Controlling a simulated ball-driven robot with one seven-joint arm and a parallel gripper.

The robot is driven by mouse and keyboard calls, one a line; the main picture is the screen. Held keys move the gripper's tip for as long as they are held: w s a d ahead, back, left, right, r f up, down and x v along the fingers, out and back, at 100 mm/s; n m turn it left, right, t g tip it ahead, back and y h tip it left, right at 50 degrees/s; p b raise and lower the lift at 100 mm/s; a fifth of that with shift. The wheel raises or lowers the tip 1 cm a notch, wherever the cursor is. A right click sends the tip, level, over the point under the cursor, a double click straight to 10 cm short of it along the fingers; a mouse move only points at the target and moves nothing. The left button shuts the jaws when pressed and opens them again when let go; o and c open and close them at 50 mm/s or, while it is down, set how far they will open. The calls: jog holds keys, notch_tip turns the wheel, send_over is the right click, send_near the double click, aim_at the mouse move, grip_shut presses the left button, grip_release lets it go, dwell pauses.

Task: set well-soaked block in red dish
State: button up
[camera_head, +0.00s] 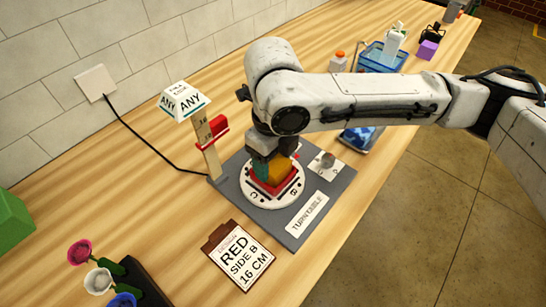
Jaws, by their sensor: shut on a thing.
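A red dish (287,188) sits on a round white turntable (262,199) marked with letters around its rim. My gripper (270,160) points down over the dish and is shut on a block. At its fingers I see a teal-green part (260,171) on the left and an orange-yellow part (280,171) on the right. I cannot tell from this view which of these is the held block's own surface. They are in or just above the dish; the gripper hides the contact. No drops or wet sheen can be made out.
The turntable stands on a grey base board (325,205) with a wooden post (206,150) carrying a red slider and an "ANY" sign (184,101). A clipboard (240,256) reads "RED SIDE B 16 CM". Flowers (98,280) stand at front left; a blue basin (376,62) is behind my arm.

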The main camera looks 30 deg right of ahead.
jog(key=o, duration=1.4)
jog(key=shift+r+p, duration=2.9)
jog(key=shift+r, duration=0.65)
